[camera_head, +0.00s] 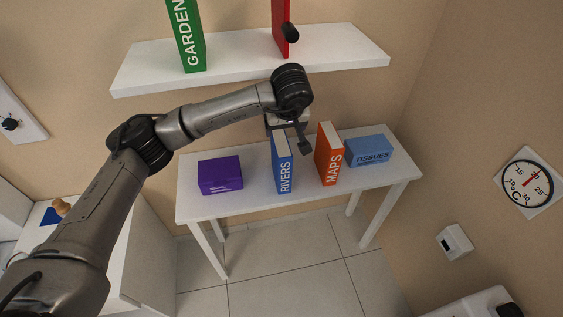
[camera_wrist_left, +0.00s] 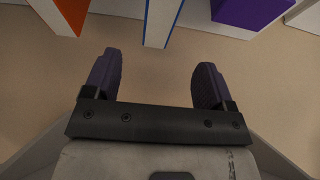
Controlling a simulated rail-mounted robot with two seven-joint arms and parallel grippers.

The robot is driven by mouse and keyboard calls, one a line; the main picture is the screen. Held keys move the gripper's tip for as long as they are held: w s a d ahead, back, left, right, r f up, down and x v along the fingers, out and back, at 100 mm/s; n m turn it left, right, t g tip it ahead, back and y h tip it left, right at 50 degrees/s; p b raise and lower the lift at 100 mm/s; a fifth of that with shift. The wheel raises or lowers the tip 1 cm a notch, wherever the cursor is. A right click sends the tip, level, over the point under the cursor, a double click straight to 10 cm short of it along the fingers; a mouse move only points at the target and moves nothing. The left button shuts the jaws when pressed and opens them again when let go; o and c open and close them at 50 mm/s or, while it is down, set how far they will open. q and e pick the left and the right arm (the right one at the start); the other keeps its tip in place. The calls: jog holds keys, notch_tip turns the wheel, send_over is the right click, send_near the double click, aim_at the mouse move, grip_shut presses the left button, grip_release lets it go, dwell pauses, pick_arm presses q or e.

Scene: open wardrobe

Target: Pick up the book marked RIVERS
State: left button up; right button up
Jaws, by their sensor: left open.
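The blue book marked RIVERS (camera_head: 284,172) stands upright on the white table, its lettered spine facing me. My left gripper (camera_head: 291,132) is at the top rear of this book in the head view, partly hidden by its own wrist. In the left wrist view the open fingers (camera_wrist_left: 155,75) are empty. The pale, blue-edged book (camera_wrist_left: 163,22) shows beyond them, roughly in line with the gap and apart from both fingers. My right gripper is not in view.
The orange MAPS book (camera_head: 332,160) stands close right of RIVERS, with a blue TISSUES box (camera_head: 368,151) beyond. A purple box (camera_head: 220,176) sits left on the table (camera_head: 195,209). A shelf (camera_head: 240,66) above holds a green book (camera_head: 187,38) and a red book (camera_head: 280,28).

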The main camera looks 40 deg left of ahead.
aim_at(281, 143)
pick_arm(q)
jog(key=b+x, duration=0.2)
jog(key=x, duration=0.6)
jog(key=b+x, duration=0.2)
jog(key=x, duration=0.3)
jog(key=shift+d, duration=0.1)
jog(key=shift+f, duration=0.2)
jog(key=shift+w+r, duration=0.1)
jog(key=shift+f, duration=0.25)
grip_shut()
dwell(0.8)
